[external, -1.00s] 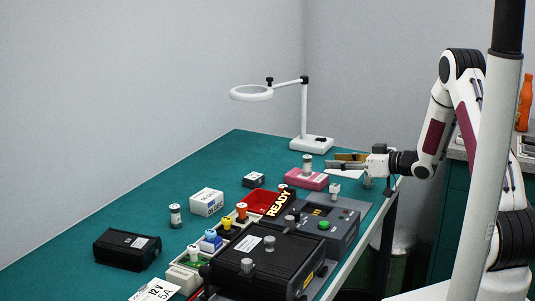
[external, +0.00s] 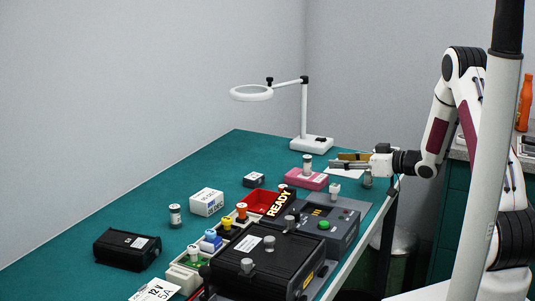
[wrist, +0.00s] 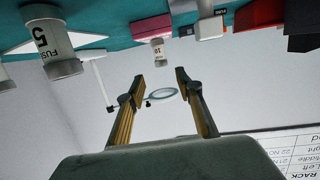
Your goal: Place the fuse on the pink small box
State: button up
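The pink small box (external: 306,182) lies on the green bench near its right side. A white-and-grey fuse (external: 307,163) stands upright on top of it. In the wrist view, tilted far over, the pink box (wrist: 150,27) and the fuse (wrist: 158,50), marked 10, show at the top. My gripper (external: 335,160) is to the right of the box and apart from the fuse. The wrist view shows my gripper (wrist: 160,77) with its two fingers spread and nothing between them. Another fuse (wrist: 54,45), marked FUSE 5, is at upper left there.
A magnifier lamp (external: 305,120) stands behind the pink box. A red bin (external: 263,200), a READY sign (external: 280,204), and a grey device with a green button (external: 340,222) are in front. A white box (external: 206,202) and a black box (external: 127,250) sit further left.

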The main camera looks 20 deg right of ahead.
jog(key=s+d+r+m+h, duration=0.2)
jog(key=d+r+h, duration=0.45)
jog(key=r, duration=0.35)
jog(key=s+d+r+m+h, duration=0.35)
jog(key=s+r, duration=0.25)
jog(key=s, duration=0.3)
jog(key=s+a+m+g, duration=0.1)
jog(key=s+a+g, duration=0.1)
jog(key=s, duration=1.3)
jog(key=s+a+f+m+g, duration=0.1)
jog(key=s+a+g, duration=0.2)
jog(key=s, duration=1.3)
jog(key=shift+s+g, duration=0.25)
jog(key=shift+g, duration=0.55)
